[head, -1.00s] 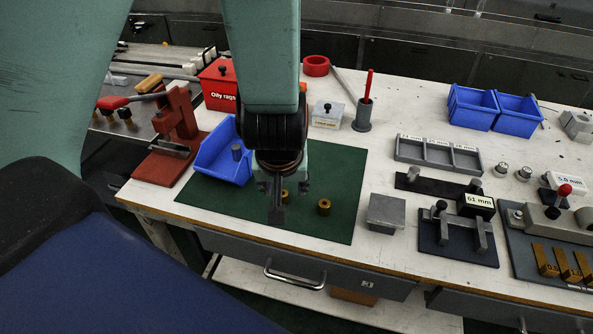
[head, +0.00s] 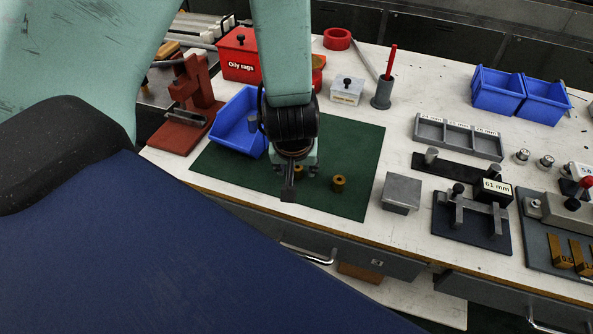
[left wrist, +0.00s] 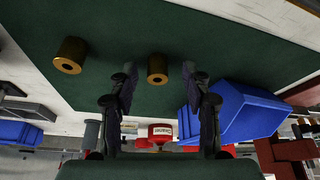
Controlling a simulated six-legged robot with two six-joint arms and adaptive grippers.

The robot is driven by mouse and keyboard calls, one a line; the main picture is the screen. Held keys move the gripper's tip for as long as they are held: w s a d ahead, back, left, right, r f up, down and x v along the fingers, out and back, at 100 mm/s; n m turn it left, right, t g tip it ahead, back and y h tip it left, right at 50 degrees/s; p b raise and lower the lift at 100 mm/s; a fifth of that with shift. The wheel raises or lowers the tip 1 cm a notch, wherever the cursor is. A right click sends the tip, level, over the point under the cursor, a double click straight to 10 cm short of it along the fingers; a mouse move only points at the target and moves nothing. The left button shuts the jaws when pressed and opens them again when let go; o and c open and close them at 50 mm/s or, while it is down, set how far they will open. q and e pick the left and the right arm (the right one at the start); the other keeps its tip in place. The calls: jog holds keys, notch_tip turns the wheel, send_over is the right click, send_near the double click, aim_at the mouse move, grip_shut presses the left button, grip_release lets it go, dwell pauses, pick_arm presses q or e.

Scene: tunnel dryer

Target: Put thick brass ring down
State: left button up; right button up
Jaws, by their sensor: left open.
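Two brass rings stand on the green mat, apart from each other. One ring (head: 339,184) is in plain sight right of my left gripper, and it shows at upper left in the left wrist view (left wrist: 70,55). The other ring (head: 298,170) is partly hidden behind my left gripper (head: 288,192) in the head view. In the left wrist view this second ring (left wrist: 157,68) shows in the gap between the spread fingers, which hold nothing. I cannot tell which ring is the thick one. My right gripper is not in view.
The green mat (head: 360,150) has bare room around the rings. A blue bin (head: 232,125) stands at its left, with a red press (head: 192,95) beyond. A grey block (head: 402,190) and a dark fixture (head: 470,230) stand to the right. The table's front edge is close.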

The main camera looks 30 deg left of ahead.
pick_arm(q)
jog(key=shift+w+f, duration=0.35)
jog(key=shift+f, duration=0.05)
jog(key=shift+s+r, duration=0.15)
jog(key=shift+s, duration=0.1)
jog(key=shift+c, duration=1.1)
jog(key=shift+w, duration=0.2)
jog(key=c, duration=0.6)
jog(key=shift+s, duration=0.15)
grip_shut()
